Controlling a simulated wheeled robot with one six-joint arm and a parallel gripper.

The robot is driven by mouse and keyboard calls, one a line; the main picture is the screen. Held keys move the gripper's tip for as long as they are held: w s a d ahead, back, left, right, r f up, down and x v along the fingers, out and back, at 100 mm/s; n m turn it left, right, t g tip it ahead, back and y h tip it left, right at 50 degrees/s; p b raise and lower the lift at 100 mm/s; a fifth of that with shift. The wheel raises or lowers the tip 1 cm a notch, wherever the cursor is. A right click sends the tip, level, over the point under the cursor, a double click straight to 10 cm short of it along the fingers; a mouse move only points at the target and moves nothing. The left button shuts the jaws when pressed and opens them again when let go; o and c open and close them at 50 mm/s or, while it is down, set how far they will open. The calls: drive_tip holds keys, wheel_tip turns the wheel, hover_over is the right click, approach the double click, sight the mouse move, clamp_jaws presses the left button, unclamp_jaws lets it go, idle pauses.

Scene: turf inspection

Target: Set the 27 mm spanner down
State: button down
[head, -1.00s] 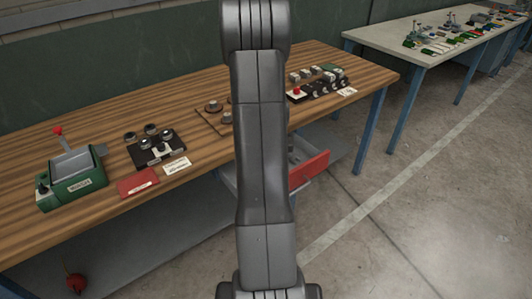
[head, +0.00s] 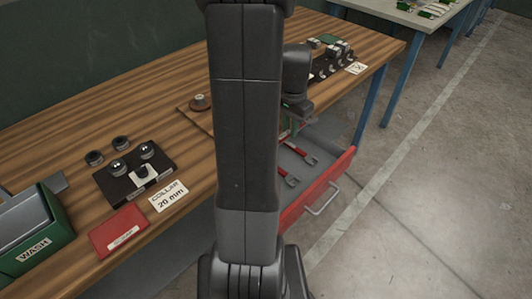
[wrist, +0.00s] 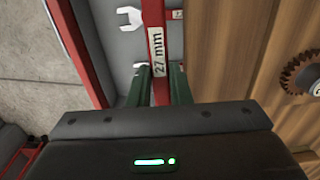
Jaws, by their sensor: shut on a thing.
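In the wrist view my gripper (wrist: 160,80) has its green fingers shut on the 27 mm spanner (wrist: 157,20), a red-handled tool with a white "27 mm" label. The spanner's ends are out of that view or hidden. The spanner is above or within the open drawer (wrist: 72,45); I cannot tell whether it touches the floor. In the head view the drawer's red front (head: 320,190) is pulled out below the bench, and two red spanners (head: 297,154) with grey jaws lie inside. My own arm covers the drawer's left part.
The wooden bench top (head: 150,95) borders the drawer. Open floor (head: 430,200) lies at the right.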

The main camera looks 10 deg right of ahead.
wheel_tip(320, 180, down, 9)
drive_tip(key=shift+d+r, duration=0.1)
idle(0.3)
drive_tip(key=shift+f+b, duration=0.65)
drive_tip(key=shift+f, duration=0.05)
drive_tip(key=c, duration=1.6)
unclamp_jaws()
drive_tip(key=shift+r, duration=0.1)
drive_tip(key=shift+r+p, duration=0.55)
wheel_tip(320, 180, up, 12)
drive_tip(key=shift+r+p, duration=0.1)
drive_tip(key=shift+p, duration=0.2)
